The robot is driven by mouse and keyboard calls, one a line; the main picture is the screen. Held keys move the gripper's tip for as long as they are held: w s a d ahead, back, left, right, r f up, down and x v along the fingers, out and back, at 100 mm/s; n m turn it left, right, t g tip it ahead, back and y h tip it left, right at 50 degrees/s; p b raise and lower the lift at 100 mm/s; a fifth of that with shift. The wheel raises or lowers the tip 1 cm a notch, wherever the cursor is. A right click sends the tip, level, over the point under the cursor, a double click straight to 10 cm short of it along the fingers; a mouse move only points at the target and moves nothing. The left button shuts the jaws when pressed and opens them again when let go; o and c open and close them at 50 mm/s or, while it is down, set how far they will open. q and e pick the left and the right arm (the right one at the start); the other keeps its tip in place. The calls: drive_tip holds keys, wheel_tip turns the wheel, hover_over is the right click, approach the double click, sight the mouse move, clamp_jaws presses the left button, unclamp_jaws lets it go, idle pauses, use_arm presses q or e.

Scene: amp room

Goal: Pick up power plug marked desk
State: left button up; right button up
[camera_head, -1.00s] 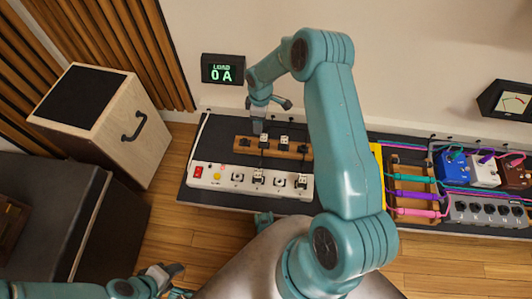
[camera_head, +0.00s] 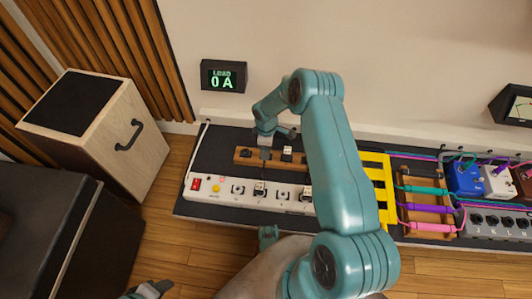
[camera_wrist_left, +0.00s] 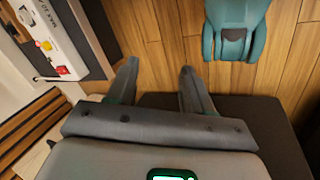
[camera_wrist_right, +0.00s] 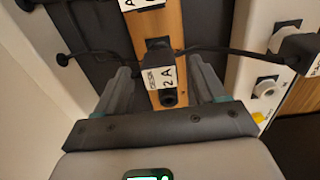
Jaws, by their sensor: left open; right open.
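The desk plug (camera_wrist_right: 160,78) is a black plug with a white label reading DESK 2A, on the wooden rack (camera_wrist_right: 170,30). My right gripper (camera_wrist_right: 161,85) is open, with one finger on each side of the plug and gaps showing. In the head view the right gripper (camera_head: 265,143) is down at the rack (camera_head: 240,158) and largely hides this plug. My left gripper (camera_wrist_left: 156,75) is open and empty over the wooden floor, and only a bit of it shows at the bottom of the head view.
A white power strip (camera_head: 210,188) with a red switch and plugs lies in front of the rack. Another plug (camera_head: 287,153) sits to the right on the rack. Cords run from the plugs. A load display (camera_head: 223,76) reads 0 A.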

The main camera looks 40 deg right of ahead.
wheel_tip(320, 180, down, 3)
drive_tip(key=shift+f+b, duration=0.1)
drive_tip(key=shift+b, duration=0.35)
drive_tip(key=c, duration=1.1)
drive_tip(key=shift+o, duration=0.2)
